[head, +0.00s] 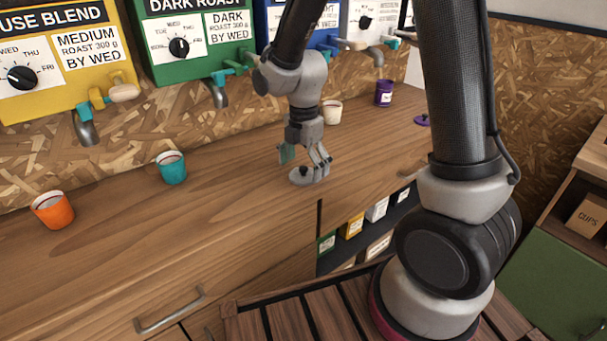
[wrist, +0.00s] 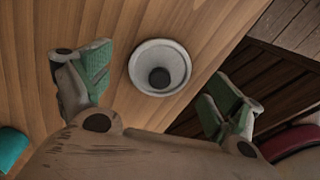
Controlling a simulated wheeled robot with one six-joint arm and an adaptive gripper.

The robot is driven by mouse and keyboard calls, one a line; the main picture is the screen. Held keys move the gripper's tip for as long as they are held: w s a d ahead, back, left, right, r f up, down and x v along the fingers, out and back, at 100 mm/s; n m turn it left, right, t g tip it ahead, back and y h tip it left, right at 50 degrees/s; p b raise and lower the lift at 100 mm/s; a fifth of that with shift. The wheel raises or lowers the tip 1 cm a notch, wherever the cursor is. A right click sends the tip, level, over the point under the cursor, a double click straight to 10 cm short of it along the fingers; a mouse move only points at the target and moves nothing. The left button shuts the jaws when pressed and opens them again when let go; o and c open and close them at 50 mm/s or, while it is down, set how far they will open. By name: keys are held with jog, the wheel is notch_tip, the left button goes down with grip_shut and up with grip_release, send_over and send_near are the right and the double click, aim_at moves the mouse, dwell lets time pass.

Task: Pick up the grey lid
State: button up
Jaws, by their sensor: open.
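The grey lid (head: 303,181) lies on the wooden counter near its front edge, a round disc with a dark knob in the middle. It also shows in the wrist view (wrist: 145,86), a little above the line between the fingertips. My gripper (head: 305,158) is open and points down, just over the lid. In the wrist view my gripper's green-padded fingers (wrist: 162,87) are spread wide, with the lid between them and apart from both.
An orange cup (head: 53,210) and a teal cup (head: 172,168) stand to the left. A white cup (head: 332,112), a purple canister (head: 384,93) and a purple lid (head: 422,120) are farther back right. Dispensers with spouts overhang the counter's back. The counter between teal cup and lid is clear.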

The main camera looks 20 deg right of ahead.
jog(key=shift+f, duration=0.45)
jog(key=shift+c, duration=0.4)
jog(key=c, duration=0.9)
